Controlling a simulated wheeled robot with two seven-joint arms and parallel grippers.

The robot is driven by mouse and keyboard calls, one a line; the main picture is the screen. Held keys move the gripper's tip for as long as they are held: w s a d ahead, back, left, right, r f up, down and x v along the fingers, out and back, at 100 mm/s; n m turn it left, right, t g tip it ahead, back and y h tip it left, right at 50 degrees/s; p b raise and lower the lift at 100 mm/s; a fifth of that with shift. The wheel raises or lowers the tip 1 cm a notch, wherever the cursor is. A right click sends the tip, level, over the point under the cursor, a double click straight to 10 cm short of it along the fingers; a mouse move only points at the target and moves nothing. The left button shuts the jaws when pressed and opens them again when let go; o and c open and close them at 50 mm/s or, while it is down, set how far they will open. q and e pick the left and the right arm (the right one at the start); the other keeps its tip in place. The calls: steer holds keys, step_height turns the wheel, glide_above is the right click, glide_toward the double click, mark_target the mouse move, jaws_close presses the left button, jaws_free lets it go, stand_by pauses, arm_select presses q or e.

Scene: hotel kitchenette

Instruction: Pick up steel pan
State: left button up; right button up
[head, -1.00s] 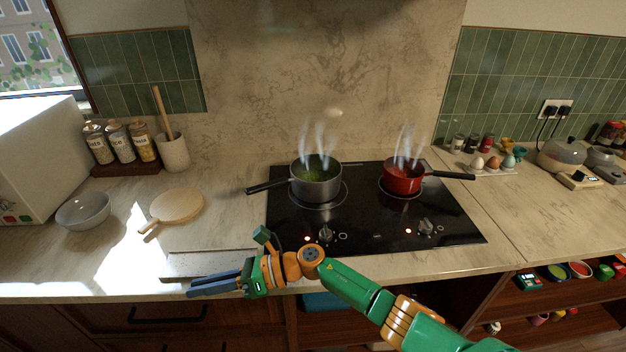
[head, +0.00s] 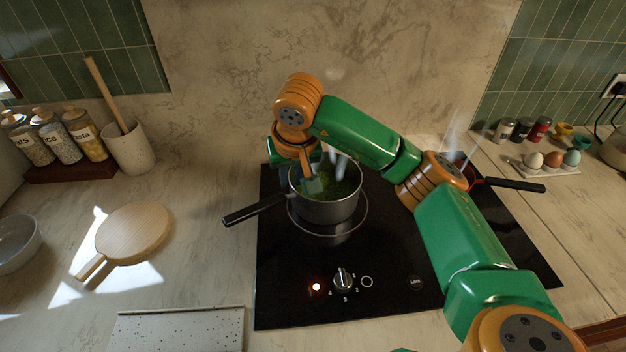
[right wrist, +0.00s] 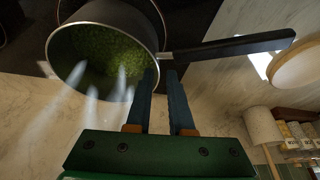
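The steel pan (head: 328,212), grey with a dark handle (head: 254,210) to the left, stands upright on the black hob with green food inside and steam rising. My right gripper (head: 313,186) reaches down from above at the pan's left rim, close to the handle's base. In the right wrist view the two blue fingers (right wrist: 162,75) are apart, with a gap between them, near the rim where the pan's handle (right wrist: 230,48) joins. Whether they touch the pan cannot be told. My left gripper is not in view.
A red pan (head: 462,172) steams on the right burner, partly behind my right arm. A round wooden board (head: 133,232) lies on the counter at left. A utensil pot (head: 130,150) and jars stand behind it. Eggs (head: 553,159) sit at the far right. A hob light (head: 316,287) glows.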

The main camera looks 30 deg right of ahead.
mark_target(293, 189)
steer(key=shift+w+d+f, duration=0.15)
steer(key=shift+w+d, duration=0.05)
steer(key=shift+d, duration=0.1)
steer(key=shift+f, duration=0.35)
steer(key=p+x, duration=0.1)
steer(key=x, duration=0.4)
steer(key=shift+d+f+p, duration=0.1)
steer(key=shift+f+p, duration=0.05)
steer(key=shift+p, duration=0.25)
steer(key=shift+w+f, duration=0.15)
jaws_close()
stand_by(0.3)
